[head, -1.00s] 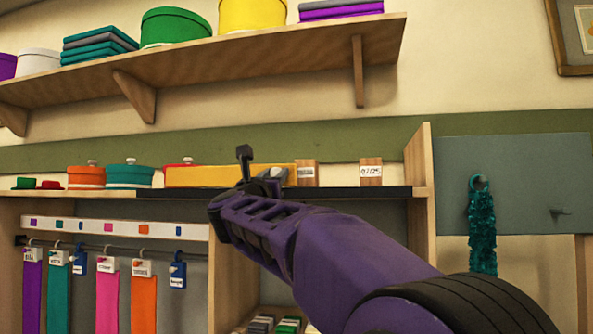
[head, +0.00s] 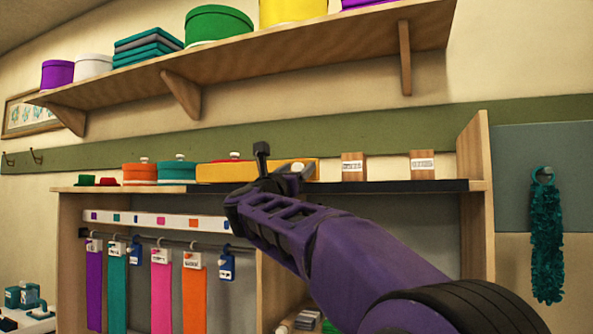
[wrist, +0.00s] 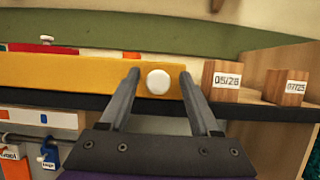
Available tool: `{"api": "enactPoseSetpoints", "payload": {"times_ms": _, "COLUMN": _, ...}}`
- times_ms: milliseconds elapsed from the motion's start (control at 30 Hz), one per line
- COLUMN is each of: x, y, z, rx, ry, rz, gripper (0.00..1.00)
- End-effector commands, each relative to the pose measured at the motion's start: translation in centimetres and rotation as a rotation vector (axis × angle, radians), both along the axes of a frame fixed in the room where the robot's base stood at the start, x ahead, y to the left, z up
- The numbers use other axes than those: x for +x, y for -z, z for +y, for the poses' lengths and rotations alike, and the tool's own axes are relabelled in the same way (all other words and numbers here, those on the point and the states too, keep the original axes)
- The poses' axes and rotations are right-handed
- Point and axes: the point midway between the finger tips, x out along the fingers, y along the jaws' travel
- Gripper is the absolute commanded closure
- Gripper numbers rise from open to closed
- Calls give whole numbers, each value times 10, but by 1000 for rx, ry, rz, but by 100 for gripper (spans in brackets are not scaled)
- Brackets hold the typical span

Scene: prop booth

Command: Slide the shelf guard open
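The shelf guard is a yellow bar (head: 235,172) along the front edge of the shelf, and it also fills the left of the wrist view (wrist: 60,70). A round white knob (wrist: 158,82) sits near its right end; it also shows in the head view (head: 298,167). My gripper (wrist: 159,75) is open, with one finger on each side of the knob. A gap shows between the knob and each finger in the wrist view. In the head view my gripper (head: 280,165) is at the guard's right part and hides a little of it.
Two labelled wooden blocks (head: 353,167) (head: 422,164) stand right of the guard, behind a dark rail (head: 400,187). Orange (head: 139,174) and teal (head: 177,172) lidded boxes stand to the left. A red-lidded box (head: 235,157) is partly behind the guard. Hanging tagged strips (head: 160,290) are below.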

Motion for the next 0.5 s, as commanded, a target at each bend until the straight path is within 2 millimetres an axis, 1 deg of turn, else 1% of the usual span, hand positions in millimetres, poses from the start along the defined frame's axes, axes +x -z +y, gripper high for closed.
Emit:
{"api": "enactPoseSetpoints", "payload": {"times_ms": 333, "x": -2, "y": 3, "z": 1, "rx": 0, "ry": -1, "rz": 2, "gripper": 34}}
{"api": "enactPoseSetpoints", "payload": {"times_ms": 433, "x": -10, "y": 8, "z": 4, "rx": 0, "ry": -2, "rz": 2, "gripper": 34}}
{"api": "enactPoseSetpoints", "payload": {"times_ms": 500, "x": -21, "y": 13, "z": 8, "rx": 0, "ry": -3, "rz": 1, "gripper": 34}}
